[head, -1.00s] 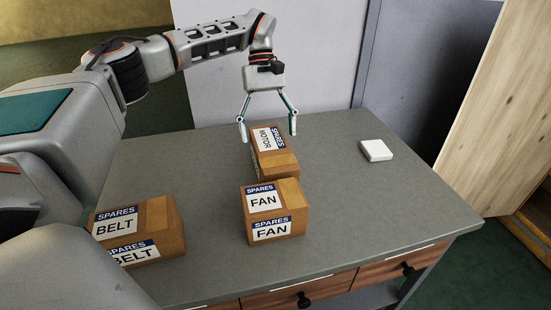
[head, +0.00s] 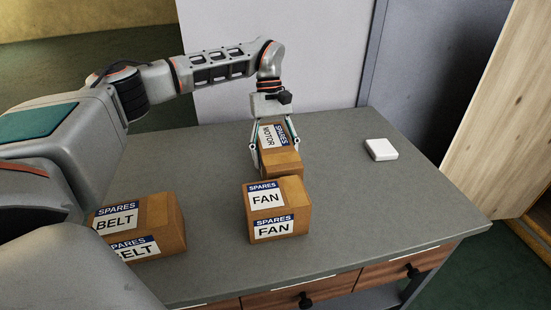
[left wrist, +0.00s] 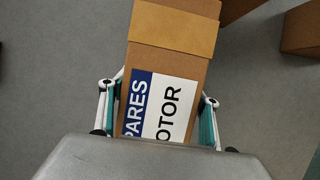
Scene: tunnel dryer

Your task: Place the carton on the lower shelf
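A brown carton labelled MOTOR (head: 280,160) stands on the grey table, behind the FAN carton. My left gripper (head: 274,146) reaches down over it, with one finger on each side. In the left wrist view the MOTOR carton (left wrist: 172,70) lies between the fingers (left wrist: 162,100), slightly turned against them. The fingers look open around it, with a small gap visible at the right; contact at the left is unclear. The carton rests on the table. My right gripper is not in view. No lower shelf is clearly seen; a grey surface (head: 375,298) shows partly beneath the drawers.
A FAN carton (head: 290,205) stands just in front of the MOTOR carton, and a BELT carton (head: 165,225) is at the front left. A small white box (head: 381,149) lies at the right. The table (head: 400,205) is clear between them. A wooden panel (head: 500,110) stands at the right.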

